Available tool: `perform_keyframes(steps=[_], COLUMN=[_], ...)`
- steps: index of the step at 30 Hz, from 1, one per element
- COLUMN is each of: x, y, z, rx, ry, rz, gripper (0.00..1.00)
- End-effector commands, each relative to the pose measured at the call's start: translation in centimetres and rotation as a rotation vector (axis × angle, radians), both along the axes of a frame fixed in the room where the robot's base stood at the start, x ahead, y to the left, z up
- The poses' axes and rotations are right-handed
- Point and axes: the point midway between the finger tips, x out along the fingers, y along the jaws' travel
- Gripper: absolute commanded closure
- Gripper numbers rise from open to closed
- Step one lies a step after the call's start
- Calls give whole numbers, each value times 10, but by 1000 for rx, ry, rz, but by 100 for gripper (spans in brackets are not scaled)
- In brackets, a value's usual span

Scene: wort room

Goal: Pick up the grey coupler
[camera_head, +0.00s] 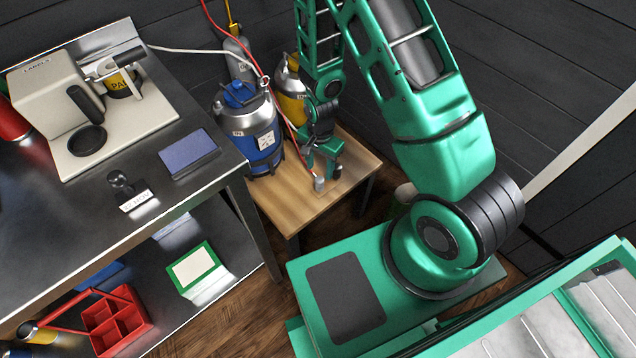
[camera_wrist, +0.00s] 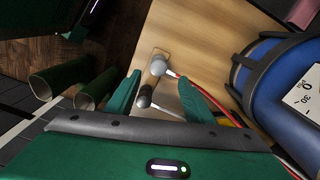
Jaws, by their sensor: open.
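My gripper (camera_head: 322,168) is open and points down over the small wooden table (camera_head: 262,195). In the wrist view its two green fingers (camera_wrist: 160,78) stand apart. A light grey, rounded coupler (camera_wrist: 158,67) lies between the fingertips in that view, with a hose leading off right. It also shows in the head view as a small grey piece (camera_head: 319,185) just under the fingers. A second, darker grey piece (camera_wrist: 143,102) with a pale hose lies nearer the palm in the wrist view. Whether a finger touches either piece I cannot tell.
A blue-and-steel keg (camera_head: 250,135) stands left of my gripper, close to it; a yellow one (camera_head: 290,92) stands behind. Red and white hoses run past them. A steel workbench (camera_head: 95,215) fills the left. A dark plank wall (camera_head: 560,70) is behind.

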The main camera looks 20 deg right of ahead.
Motion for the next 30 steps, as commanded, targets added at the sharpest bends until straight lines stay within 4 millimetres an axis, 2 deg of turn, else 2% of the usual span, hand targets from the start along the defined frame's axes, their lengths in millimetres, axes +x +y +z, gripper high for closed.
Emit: perform_keyframes(steps=[8, 21, 30], x=[-1, -5, -5], y=[0, 1, 1], z=[-16, -62, -64], rx=[-1, -1, 0], ry=[2, 1, 0], rz=[0, 1, 0], gripper=[52, 52, 52])
